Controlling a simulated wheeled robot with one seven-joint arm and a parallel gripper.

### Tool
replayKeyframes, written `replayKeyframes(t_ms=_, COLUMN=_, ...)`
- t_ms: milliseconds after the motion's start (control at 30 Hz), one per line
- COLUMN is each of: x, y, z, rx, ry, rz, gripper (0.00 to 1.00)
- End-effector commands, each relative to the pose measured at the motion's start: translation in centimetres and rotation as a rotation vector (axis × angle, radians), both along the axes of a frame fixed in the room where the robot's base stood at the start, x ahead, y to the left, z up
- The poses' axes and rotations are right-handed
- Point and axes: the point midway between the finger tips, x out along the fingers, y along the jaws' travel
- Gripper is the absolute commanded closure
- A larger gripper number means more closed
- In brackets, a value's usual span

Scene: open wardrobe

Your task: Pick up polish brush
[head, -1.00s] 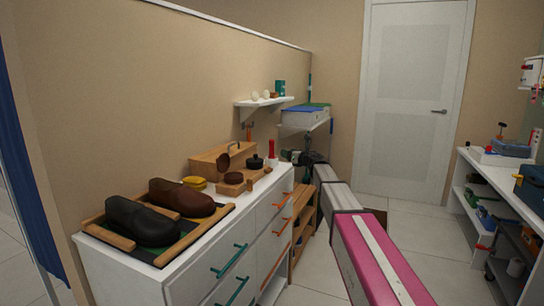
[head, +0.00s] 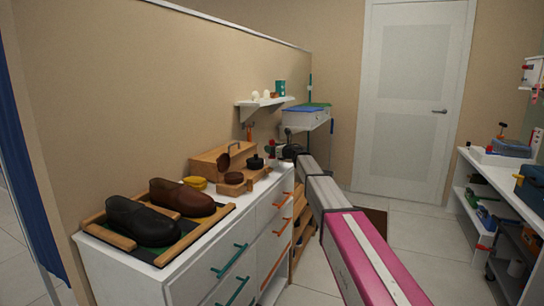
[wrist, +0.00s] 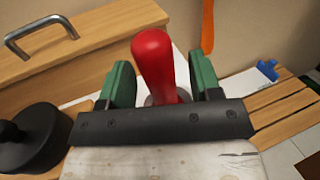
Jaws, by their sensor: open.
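A red, rounded, upright handle (wrist: 154,62) stands between my gripper's green fingers in the wrist view. Its lower end is hidden behind my gripper, so I cannot tell for sure that it is the polish brush. In the head view its red top (head: 271,147) shows at the far end of the white dresser (head: 190,270). My gripper (wrist: 160,72) is open, one finger on each side of the handle, with a visible gap at the right finger. In the head view my gripper (head: 284,151) is small and dark beside the handle.
A black knobbed round item (wrist: 32,135) lies left of my gripper, near a wooden box (wrist: 90,50) with a metal handle. Wooden slats (wrist: 285,108) lie to the right. An orange strip (wrist: 207,25) hangs behind. Brown and black shoes (head: 142,222) stand at the dresser's near end.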

Motion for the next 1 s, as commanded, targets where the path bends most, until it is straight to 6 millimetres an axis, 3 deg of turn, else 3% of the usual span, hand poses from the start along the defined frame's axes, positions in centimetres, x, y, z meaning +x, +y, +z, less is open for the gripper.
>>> replayKeyframes(t_ms=133, x=1.3, y=1.6, z=0.0, rx=0.0, ry=0.0, rz=0.001, gripper=0.42)
replayKeyframes(t_ms=367, x=1.3, y=1.7, z=0.0, rx=0.0, ry=0.0, rz=0.0, gripper=0.42)
replayKeyframes(t_ms=467, x=1.3, y=1.7, z=0.0, rx=0.0, ry=0.0, rz=0.0, gripper=0.68)
replayKeyframes(t_ms=533, x=1.3, y=1.7, z=0.0, rx=0.0, ry=0.0, rz=0.0, gripper=0.91)
replayKeyframes(t_ms=567, x=1.3, y=1.7, z=0.0, rx=0.0, ry=0.0, rz=0.0, gripper=0.96)
replayKeyframes(t_ms=1000, x=1.3, y=1.7, z=0.6, rx=0.001, ry=-0.001, rz=0.0, gripper=0.96)
